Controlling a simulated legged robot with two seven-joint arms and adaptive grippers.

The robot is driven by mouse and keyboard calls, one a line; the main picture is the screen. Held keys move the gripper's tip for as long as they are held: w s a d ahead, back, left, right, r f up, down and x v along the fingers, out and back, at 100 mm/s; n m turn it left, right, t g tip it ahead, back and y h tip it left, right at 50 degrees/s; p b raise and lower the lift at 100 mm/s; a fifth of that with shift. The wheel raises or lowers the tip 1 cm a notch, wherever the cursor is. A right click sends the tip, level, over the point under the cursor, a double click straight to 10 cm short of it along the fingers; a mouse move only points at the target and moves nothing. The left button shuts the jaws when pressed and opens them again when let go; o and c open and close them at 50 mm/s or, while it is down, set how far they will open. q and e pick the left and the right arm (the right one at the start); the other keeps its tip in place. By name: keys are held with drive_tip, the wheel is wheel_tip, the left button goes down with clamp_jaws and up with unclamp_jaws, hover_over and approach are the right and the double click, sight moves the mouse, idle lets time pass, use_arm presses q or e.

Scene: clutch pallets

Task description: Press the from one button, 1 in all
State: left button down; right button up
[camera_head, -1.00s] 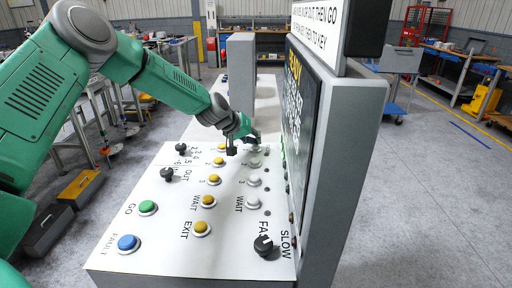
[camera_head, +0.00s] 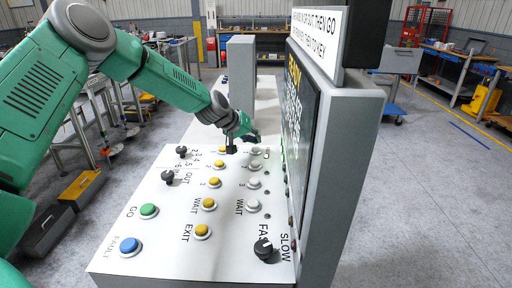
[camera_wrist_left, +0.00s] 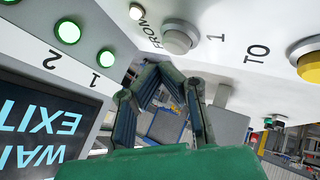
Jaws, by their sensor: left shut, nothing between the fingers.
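The from one button is a white-grey round button (camera_wrist_left: 181,37) in the wrist view, between the word FROM and the number 1. In the head view it is the far white button (camera_head: 256,151) of the right column, partly hidden by my gripper. My left gripper (camera_head: 244,144) is shut and empty, just above and beside the far end of the button rows. In the wrist view its dark fingers (camera_wrist_left: 163,95) are below the button in the picture, apart from it. My right gripper is not in view.
The panel (camera_head: 160,240) carries yellow buttons (camera_head: 219,165), more white ones, a green GO button (camera_head: 149,210), a blue FAULT button (camera_head: 130,246) and black knobs (camera_head: 263,248). A tall grey screen housing (camera_head: 345,160) stands close on the right. Green lamps (camera_wrist_left: 68,32) glow beside the screen.

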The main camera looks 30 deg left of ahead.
sight(255, 148)
use_arm(q)
wheel_tip(255, 148, up, 5)
drive_tip(key=p, duration=0.3)
drive_tip(key=shift+p, duration=0.4)
drive_tip(key=shift+f, duration=0.1)
idle(0.7)
